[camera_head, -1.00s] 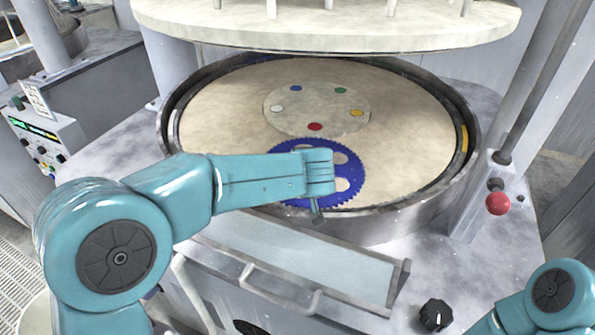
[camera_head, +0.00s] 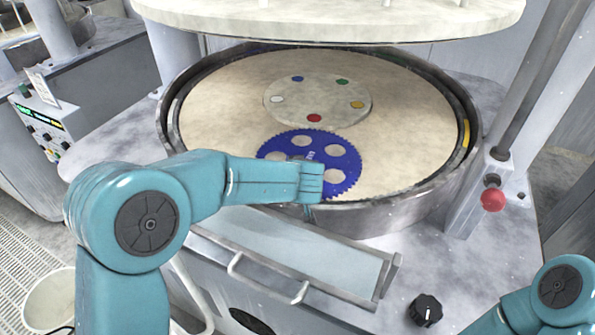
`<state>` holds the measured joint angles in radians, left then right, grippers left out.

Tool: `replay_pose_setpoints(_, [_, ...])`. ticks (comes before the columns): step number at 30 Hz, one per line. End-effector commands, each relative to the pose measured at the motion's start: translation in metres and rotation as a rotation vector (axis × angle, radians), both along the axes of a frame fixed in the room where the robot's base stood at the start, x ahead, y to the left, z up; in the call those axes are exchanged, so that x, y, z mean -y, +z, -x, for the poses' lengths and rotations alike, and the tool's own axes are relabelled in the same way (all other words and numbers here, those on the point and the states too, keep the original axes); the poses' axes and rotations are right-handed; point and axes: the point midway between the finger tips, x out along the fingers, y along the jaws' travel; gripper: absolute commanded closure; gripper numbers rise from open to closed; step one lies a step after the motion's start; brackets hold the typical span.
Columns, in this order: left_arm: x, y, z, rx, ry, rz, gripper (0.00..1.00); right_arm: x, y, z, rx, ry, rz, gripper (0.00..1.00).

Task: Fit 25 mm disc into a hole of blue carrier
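The blue carrier (camera_head: 347,164) is a toothed blue disc with several round holes. It lies flat on the beige platen (camera_head: 405,140), near its front rim, and the pad shows through its visible holes. My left arm reaches in from the left and covers the carrier's front left part. My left gripper (camera_head: 308,210) points down at the platen's front rim; its fingers are mostly hidden, so I cannot tell what it holds. My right arm shows at the lower right corner, with its gripper out of view. I see no 25 mm disc for certain.
A round central plate (camera_head: 318,104) carries several coloured dots. A large upper platen (camera_head: 330,25) hangs above. A clear-topped tray (camera_head: 290,245) with a handle is in front. A red knob (camera_head: 493,200) and a black knob (camera_head: 426,309) are on the right.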

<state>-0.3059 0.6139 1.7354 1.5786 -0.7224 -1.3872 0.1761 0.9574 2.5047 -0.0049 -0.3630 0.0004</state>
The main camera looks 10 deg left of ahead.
Motion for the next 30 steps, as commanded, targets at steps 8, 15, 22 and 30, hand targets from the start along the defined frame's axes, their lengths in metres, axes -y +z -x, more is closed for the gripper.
replay_pose_setpoints(8, [-0.0012,0.0002,-0.0019,0.000,-0.001,0.001,0.68,-0.0001,0.0001,0.0001,0.000,0.000,0.000,0.57])
replay_pose_setpoints(15, [-0.0010,-0.0014,-0.0024,0.000,-0.001,0.001,0.68,0.0000,0.0002,0.0000,0.000,0.000,0.000,0.57])
replay_pose_setpoints(22, [-0.0001,-0.0050,-0.0023,0.000,0.000,0.001,0.68,-0.0001,0.0003,0.0000,0.000,0.000,0.000,0.57])
replay_pose_setpoints(30, [0.0005,-0.0092,-0.0018,0.000,-0.001,0.000,0.68,0.0000,0.0005,0.0001,0.000,0.000,0.000,0.57])
